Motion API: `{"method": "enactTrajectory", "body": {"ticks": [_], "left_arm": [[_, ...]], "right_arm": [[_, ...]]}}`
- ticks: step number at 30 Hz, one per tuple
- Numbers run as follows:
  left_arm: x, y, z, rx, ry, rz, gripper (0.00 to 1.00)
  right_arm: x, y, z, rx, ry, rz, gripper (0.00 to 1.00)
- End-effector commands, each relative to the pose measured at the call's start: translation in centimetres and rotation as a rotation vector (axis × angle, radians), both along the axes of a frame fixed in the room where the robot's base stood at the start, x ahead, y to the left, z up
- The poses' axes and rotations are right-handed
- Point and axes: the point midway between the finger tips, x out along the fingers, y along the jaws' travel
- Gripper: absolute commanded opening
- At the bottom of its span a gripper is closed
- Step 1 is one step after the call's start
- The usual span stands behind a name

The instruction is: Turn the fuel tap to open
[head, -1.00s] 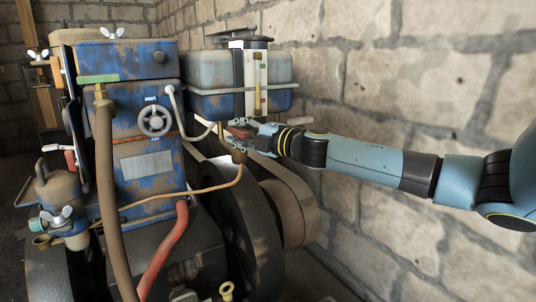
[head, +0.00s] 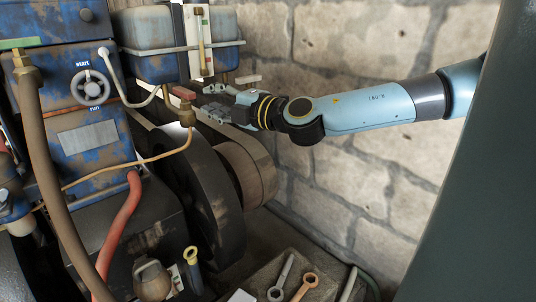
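The fuel tap (head: 187,114) is a small brass body under the blue-grey fuel tank (head: 158,68), with a thin copper pipe running from it to the lower left. A short red lever (head: 183,92) sits just above the brass body, lying roughly sideways; its exact setting is hard to tell. My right gripper (head: 208,99) is just right of the tap, its fingers pointing left and spread apart with a gap between them. It looks empty and apart from the lever. My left gripper is not in view.
The flywheel and belt pulley (head: 250,172) lie below the gripper. A stone wall (head: 350,50) stands close behind my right arm. Wrenches (head: 282,275) lie on a block at bottom.

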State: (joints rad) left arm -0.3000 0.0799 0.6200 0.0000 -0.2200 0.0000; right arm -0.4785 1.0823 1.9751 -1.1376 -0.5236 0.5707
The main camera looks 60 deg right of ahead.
Motion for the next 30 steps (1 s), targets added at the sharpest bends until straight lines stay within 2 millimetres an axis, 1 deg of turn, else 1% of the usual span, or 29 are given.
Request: {"method": "enactTrajectory", "body": {"ticks": [1, 4, 11, 18, 24, 30], "left_arm": [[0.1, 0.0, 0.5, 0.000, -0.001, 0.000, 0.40], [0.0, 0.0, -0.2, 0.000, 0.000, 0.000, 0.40], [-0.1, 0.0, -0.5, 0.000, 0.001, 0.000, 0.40], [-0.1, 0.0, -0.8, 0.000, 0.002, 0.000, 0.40], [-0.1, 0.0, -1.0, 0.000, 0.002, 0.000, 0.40], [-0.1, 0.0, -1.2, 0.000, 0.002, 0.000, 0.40]], "right_arm": [[-0.8, 0.2, 0.2, -0.003, 0.003, 0.006, 0.25], [-0.9, -0.9, -1.6, 0.061, -0.009, -0.053, 0.25], [-1.5, -3.3, -5.4, 0.139, 0.022, -0.150, 0.25], [-2.7, -5.6, -10.0, 0.220, 0.074, -0.249, 0.25], [-4.0, -7.1, -14.0, 0.287, 0.119, -0.325, 0.25], [-5.4, -8.1, -18.0, 0.349, 0.169, -0.397, 0.25]]}}
